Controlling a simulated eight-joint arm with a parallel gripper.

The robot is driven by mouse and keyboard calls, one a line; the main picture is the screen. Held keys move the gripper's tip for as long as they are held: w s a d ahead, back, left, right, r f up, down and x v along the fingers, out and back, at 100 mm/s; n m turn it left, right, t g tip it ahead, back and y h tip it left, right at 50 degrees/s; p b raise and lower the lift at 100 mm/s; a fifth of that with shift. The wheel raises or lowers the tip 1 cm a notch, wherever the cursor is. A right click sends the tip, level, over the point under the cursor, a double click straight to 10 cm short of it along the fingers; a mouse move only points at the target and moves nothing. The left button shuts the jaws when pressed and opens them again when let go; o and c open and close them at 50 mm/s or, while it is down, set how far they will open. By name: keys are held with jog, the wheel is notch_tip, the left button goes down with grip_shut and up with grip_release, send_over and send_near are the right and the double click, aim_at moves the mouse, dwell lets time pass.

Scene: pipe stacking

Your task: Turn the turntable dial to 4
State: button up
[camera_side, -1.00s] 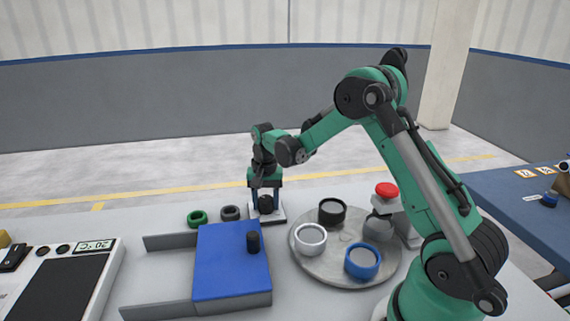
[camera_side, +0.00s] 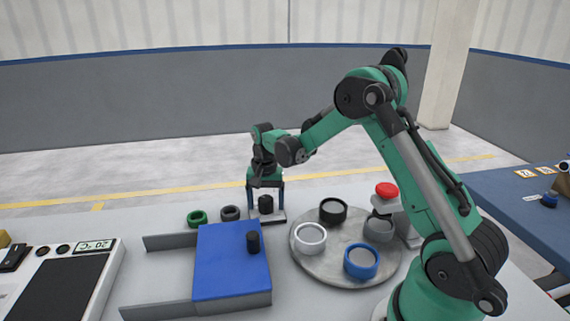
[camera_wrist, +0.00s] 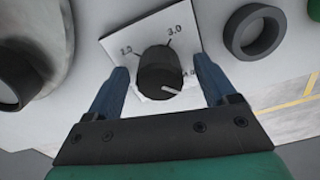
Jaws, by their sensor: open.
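The black dial knob (camera_side: 265,203) stands on a small white plate (camera_side: 279,216) behind the turntable. My gripper (camera_wrist: 160,85) is open, with one blue finger on each side of the knob and gaps between. It also shows over the dial in the side view (camera_side: 265,200). The round grey turntable (camera_side: 333,242) carries several rings.
A green ring (camera_side: 197,217) and a dark ring (camera_side: 230,213) lie left of the dial. A blue block with a black knob (camera_side: 230,262) stands in front. A red button (camera_side: 386,190) stands right, behind the turntable. A device with a display (camera_side: 95,246) is far left.

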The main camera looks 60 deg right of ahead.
aim_at(266, 198)
jog(key=shift+r, duration=2.85)
jog(key=s+a+r+n+t, duration=0.3)
jog(key=s+a+n, duration=0.2)
jog(key=a, duration=0.2)
jog(key=s+a+r+n+t, duration=0.3)
jog(key=s+a+n+t, duration=0.1)
jog(key=s+a+n, duration=0.2)
jog(key=shift+s+a+r, duration=0.25)
jog(key=shift+a+r, duration=0.05)
jog(key=shift+a, duration=0.1)
